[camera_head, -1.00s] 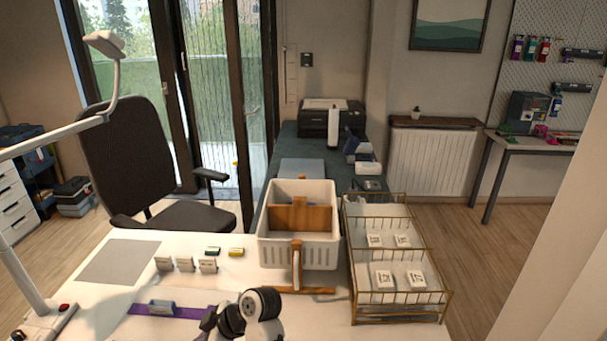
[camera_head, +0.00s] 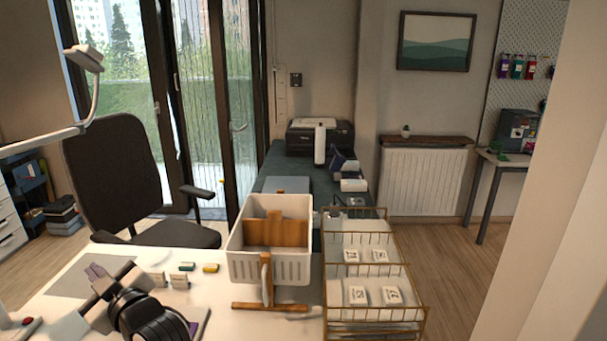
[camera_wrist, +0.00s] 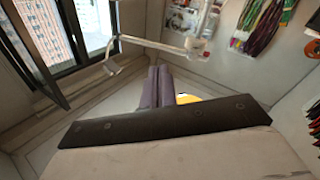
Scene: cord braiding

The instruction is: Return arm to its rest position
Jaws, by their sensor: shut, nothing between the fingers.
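My gripper (camera_head: 97,272) is above the left part of the white table in the head view, raised and pointing up and away. In the wrist view its two purple-grey fingers (camera_wrist: 158,75) lie together side by side, with nothing between them. My wrist and the black round joint behind it cover part of the tabletop and most of a purple strip. The wrist view looks toward a window, a lamp and a wall with hanging cords, not at the table's working area.
A white basket (camera_head: 268,268) with a wooden divider stands mid-table, a wooden stand (camera_head: 266,282) before it. A gold wire rack (camera_head: 375,330) holds labelled white packets at right. Small cards (camera_head: 179,282) stand near my arm. A lamp arm (camera_head: 40,142) reaches in from the left. A chair (camera_head: 115,180) stands behind.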

